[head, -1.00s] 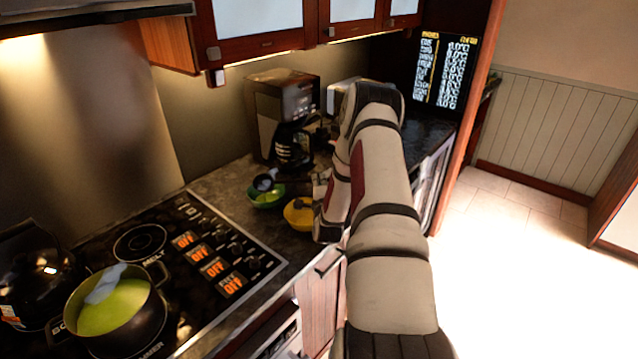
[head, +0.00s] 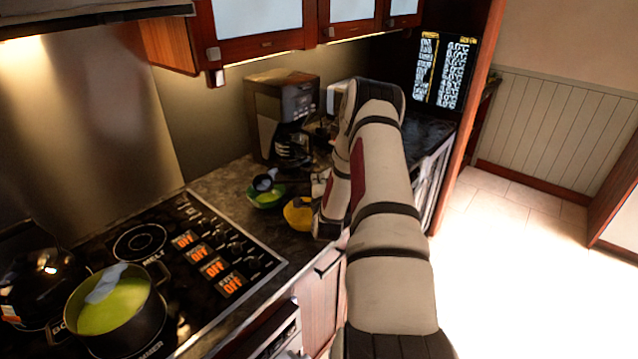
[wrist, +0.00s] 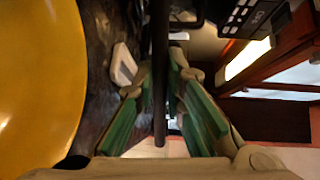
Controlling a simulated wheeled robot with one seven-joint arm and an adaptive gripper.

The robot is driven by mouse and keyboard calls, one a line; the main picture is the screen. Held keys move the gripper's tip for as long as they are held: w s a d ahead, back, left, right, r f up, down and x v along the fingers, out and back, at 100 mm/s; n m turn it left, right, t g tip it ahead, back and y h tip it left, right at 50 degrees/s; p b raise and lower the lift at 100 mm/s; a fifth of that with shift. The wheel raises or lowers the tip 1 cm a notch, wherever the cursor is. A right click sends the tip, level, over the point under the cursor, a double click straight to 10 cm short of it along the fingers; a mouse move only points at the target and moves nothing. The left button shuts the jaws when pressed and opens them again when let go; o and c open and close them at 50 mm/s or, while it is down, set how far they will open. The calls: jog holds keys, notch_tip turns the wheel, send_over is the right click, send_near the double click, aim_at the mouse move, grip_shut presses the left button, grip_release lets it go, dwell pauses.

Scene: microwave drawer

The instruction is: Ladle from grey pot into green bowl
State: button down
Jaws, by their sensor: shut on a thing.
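A dark pot (head: 148,312) with green contents stands on the stove at lower left in the head view. A pale grey shape (head: 106,284) lies on its contents. The green bowl (head: 266,200) sits on the counter beyond the stove. A ladle's dark head with a pale patch (head: 264,183) is over the bowl; I cannot tell whether it touches the bowl or what it holds. In the wrist view, my gripper (wrist: 160,92) is shut on the ladle's dark handle (wrist: 160,50), between its green finger pads. My arm hides most of the gripper in the head view.
A yellow bowl (head: 297,214) stands right of the green bowl, close to my gripper; it fills the left of the wrist view (wrist: 35,80). A coffee machine (head: 283,110) stands behind. A black kettle (head: 38,285) is beside the pot. Cabinets (head: 255,35) hang above.

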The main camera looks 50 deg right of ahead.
jog(key=g+y, duration=0.2)
jog(key=r+g+y+b, duration=0.1)
jog(key=g+y, duration=0.1)
jog(key=g+y+b, duration=0.1)
jog(key=g+y, duration=0.1)
jog(key=shift+w+r, duration=0.1)
jog(key=shift+r, duration=0.25)
jog(key=shift+r+g+y+b, duration=0.2)
jog(key=shift+g+y+b, duration=1.1)
jog(key=shift+b, duration=1.65)
jog(key=shift+r, duration=0.1)
jog(key=g+y+b, duration=0.1)
jog(key=b, duration=0.1)
jog(key=g+y+b, duration=0.2)
jog(key=shift+r, duration=0.4)
jog(key=shift+s, duration=0.2)
